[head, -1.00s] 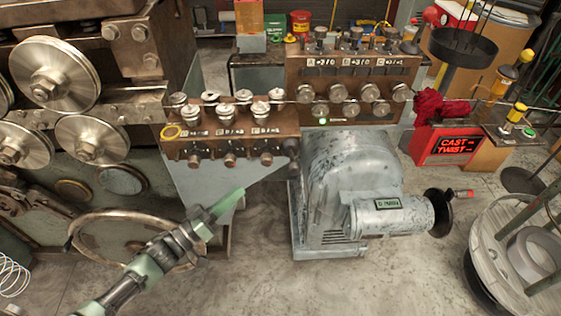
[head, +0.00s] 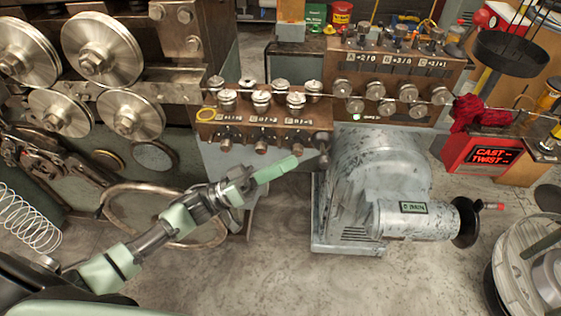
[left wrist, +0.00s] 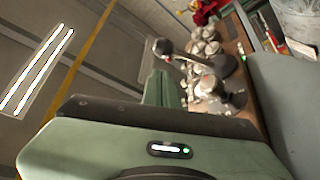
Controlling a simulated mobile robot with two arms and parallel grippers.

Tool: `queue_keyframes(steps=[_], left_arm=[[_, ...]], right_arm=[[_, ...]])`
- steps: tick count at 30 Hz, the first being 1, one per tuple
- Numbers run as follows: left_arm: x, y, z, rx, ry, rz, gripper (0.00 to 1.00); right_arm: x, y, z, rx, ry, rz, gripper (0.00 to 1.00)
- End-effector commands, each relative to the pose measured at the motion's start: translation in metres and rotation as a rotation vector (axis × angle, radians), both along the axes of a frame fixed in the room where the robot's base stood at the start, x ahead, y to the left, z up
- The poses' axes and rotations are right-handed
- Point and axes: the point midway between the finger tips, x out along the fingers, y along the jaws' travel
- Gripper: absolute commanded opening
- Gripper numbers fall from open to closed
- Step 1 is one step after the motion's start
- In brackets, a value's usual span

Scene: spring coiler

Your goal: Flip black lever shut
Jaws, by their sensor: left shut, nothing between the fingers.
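A dark lever with a round knob (left wrist: 163,47) reaches out from the end of a row of rollers in the left wrist view. In the head view it appears to be the small dark lever (head: 323,147) at the right end of the brown front roller block (head: 215,131). My left gripper (head: 288,165) is shut and empty, its green fingers pointing right, just below and left of the lever. In the left wrist view the fingers (left wrist: 163,88) are together below the knob, with no clear contact. My right gripper is out of view.
A second roller block (head: 388,62) stands behind. A grey motor housing (head: 375,170) stands below right of the lever. A brown handwheel ring (head: 125,190) lies behind my left arm. Large steel wheels (head: 100,48) are at left. Grey floor is open in front.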

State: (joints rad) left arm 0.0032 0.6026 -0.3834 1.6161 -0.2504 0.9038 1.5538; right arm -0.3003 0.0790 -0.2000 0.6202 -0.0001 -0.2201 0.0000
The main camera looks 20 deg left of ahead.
Motion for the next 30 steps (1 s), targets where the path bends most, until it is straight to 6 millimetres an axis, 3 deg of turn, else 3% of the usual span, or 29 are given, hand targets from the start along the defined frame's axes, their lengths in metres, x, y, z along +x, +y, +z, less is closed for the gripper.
queue_keyframes(steps=[4, 12, 30], left_arm=[[0.014, -0.023, 0.018, -0.004, -0.003, 0.000, 0.00], [0.028, -0.047, 0.027, -0.001, -0.001, 0.000, 0.00], [0.029, -0.049, 0.022, 0.005, -0.023, 0.000, 0.00]], right_arm=[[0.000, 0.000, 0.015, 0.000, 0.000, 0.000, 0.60], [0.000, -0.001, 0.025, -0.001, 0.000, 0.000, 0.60], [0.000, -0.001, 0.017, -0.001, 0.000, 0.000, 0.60]])
